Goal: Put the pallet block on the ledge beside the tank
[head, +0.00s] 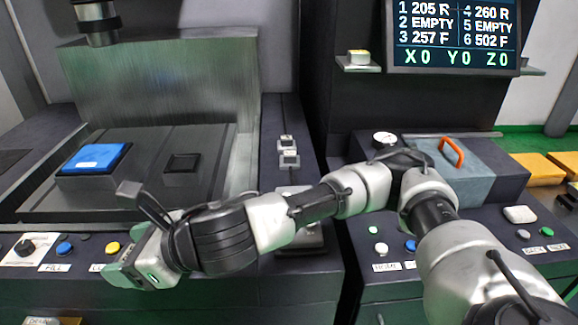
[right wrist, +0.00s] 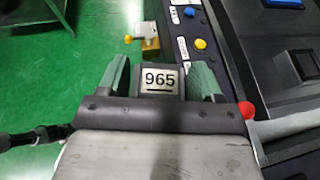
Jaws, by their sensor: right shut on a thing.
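My right gripper (head: 140,265) reaches left across the front control panel. In the right wrist view its two green-grey fingers (right wrist: 160,75) are shut on a grey block with a white label reading 965 (right wrist: 160,79), taken to be the pallet block. In the head view the held block is mostly hidden or hard to make out. A dark ledge (head: 283,112) runs along the tank's right side. My left gripper is not in view.
Small white-topped fittings (head: 288,158) stand on the ledge; its far part looks clear. The front panel carries a knob (head: 25,247) and coloured buttons (head: 113,247). A screen (head: 453,35) hangs at the back right. A grey box with an orange handle (head: 451,151) stands right.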

